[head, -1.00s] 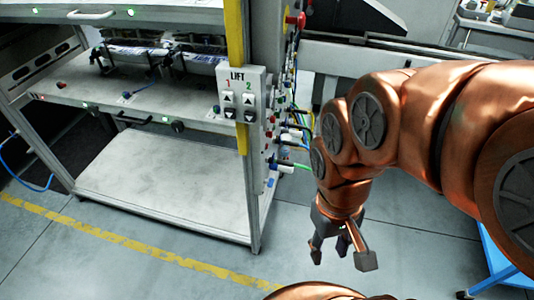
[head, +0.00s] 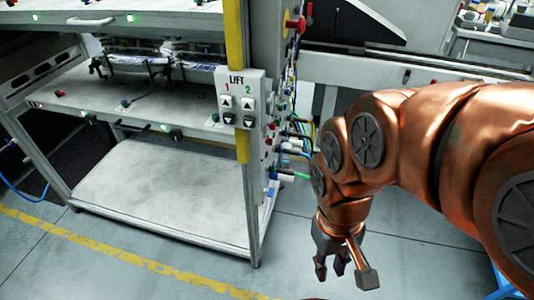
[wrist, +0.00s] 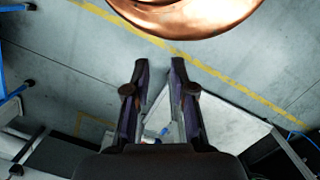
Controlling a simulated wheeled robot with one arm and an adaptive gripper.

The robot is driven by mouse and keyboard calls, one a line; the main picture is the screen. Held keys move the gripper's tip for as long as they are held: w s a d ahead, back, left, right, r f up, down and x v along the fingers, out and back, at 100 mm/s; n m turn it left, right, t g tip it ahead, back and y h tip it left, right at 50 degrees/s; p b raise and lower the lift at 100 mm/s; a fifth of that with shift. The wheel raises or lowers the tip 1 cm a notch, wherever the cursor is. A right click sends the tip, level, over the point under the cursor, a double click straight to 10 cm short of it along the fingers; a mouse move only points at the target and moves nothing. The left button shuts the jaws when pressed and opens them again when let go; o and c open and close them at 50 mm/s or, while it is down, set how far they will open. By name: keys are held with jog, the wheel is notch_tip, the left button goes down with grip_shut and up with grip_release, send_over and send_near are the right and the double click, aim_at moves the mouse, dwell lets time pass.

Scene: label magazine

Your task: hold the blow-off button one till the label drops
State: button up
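I cannot pick out a button marked as blow-off one in these views. The label magazine (head: 160,215) is a grey frame with shelves at the left in the head view. Its near post carries a LIFT panel (head: 240,98) with up and down buttons under 1 and 2. Small red, blue and other coloured knobs and fittings (head: 270,142) run along the post's right side, too small to read. My gripper (head: 344,276) hangs over the floor, right of and apart from the post. Its fingers are spread and empty; in the wrist view (wrist: 160,64) a gap shows between them.
Label reels or rolls (head: 135,65) sit on the middle shelf. Green, blue and yellow hoses (head: 300,135) stick out from the post towards my arm. A red knob (head: 296,24) is higher up. The floor (head: 120,275) with a yellow line is clear in front.

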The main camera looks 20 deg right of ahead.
grip_shut()
dwell(1.1)
